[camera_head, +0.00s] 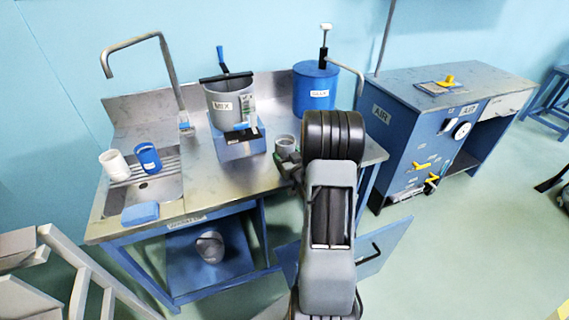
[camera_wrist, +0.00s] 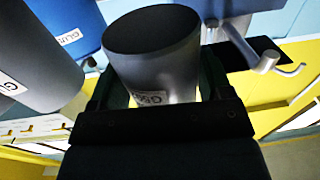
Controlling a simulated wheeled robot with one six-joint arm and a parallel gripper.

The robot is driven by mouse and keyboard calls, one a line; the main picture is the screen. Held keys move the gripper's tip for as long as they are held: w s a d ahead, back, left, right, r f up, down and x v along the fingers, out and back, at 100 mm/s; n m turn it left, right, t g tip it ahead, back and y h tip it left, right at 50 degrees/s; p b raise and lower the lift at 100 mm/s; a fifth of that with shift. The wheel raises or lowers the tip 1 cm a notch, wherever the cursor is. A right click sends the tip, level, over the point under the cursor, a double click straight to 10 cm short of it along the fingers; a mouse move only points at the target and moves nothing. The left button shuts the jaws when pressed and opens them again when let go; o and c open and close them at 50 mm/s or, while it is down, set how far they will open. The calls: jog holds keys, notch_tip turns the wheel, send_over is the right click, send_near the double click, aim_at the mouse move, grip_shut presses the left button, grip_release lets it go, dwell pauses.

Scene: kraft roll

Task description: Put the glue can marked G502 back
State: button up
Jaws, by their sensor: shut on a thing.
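My gripper (camera_head: 288,160) is shut on a small grey can (camera_head: 285,142) above the right part of the steel bench. In the wrist view, the can (camera_wrist: 150,55) sits between the two jaws (camera_wrist: 155,100), with its dark round end towards the top of the picture. A white label on its side shows "G50"; the rest of the label is hidden or blurred. My arm covers part of the bench to the right of the can.
The steel bench (camera_head: 185,213) holds a grey MIX pot (camera_head: 230,100) on a blue stand, a blue GLUE drum (camera_head: 315,92), and white (camera_head: 114,164) and blue cups (camera_head: 148,158) by the sink. A blue AIR cabinet (camera_head: 395,135) stands right. An open blue door (camera_head: 385,245) hangs below.

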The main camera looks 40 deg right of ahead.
jog(key=shift+w+f, duration=0.25)
jog(key=shift+f, duration=0.1)
jog(key=f, duration=0.2)
jog(key=shift+w+a+f+p, duration=0.1)
jog(key=shift+w+f+p, duration=0.1)
jog(key=shift+f+p, duration=0.15)
jog(key=shift+f, duration=0.4)
jog(key=shift+f+b, duration=0.25)
jog(key=shift+b, duration=0.15)
jog(key=o, duration=1)
jog(key=shift+r, duration=0.1)
jog(key=shift+o, duration=0.2)
